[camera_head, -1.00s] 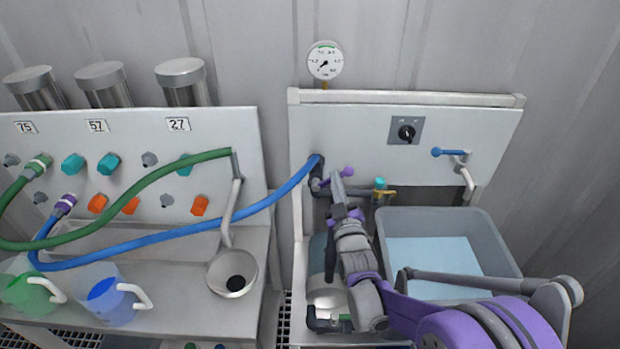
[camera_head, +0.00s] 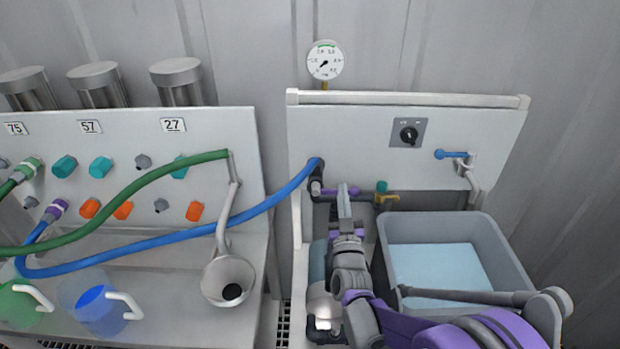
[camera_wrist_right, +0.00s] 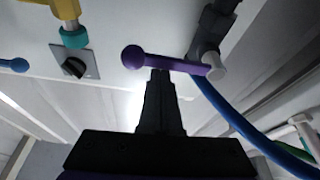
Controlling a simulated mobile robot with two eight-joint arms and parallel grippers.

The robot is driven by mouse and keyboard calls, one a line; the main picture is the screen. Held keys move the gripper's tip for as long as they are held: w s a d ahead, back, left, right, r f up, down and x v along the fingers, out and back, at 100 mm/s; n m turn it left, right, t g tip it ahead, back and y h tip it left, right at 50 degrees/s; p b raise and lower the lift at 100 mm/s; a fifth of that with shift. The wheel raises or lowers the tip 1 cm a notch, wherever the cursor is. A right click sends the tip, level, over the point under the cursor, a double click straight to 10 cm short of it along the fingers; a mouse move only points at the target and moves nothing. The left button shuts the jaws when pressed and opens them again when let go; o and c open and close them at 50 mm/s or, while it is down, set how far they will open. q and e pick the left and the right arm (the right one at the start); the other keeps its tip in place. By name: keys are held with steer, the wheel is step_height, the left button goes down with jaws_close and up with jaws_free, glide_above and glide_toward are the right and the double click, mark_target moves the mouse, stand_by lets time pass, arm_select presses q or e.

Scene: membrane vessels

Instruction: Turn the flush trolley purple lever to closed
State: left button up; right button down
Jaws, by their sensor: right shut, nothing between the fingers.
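The flush trolley (camera_head: 300,130) has a pale upright panel. Its purple lever (camera_head: 327,191) sits on the dark pipe fitting at the end of the blue hose and lies about level, pointing right. In the right wrist view the purple lever (camera_wrist_right: 177,64) runs from a round knob at left to its pivot at right. My right gripper (camera_head: 344,190) is shut and empty, with its tips at the lever. In the right wrist view the gripper (camera_wrist_right: 160,74) tips meet the lever's edge between knob and pivot; contact looks likely. My left gripper is not in view.
A grey basin of water (camera_head: 385,225) stands right of my right arm. A teal-and-yellow valve (camera_head: 382,188) is close right of the lever. The blue hose (camera_head: 262,207) comes in from the left. A blue lever (camera_head: 453,154) and black knob (camera_head: 408,134) are on the panel.

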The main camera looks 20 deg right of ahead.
stand_by(0.4)
step_height(320, 180, up, 5)
steer(key=p, duration=0.3)
steer(key=f+b+v, duration=0.1)
steer(key=v, duration=0.9)
steer(key=shift+a, duration=0.2)
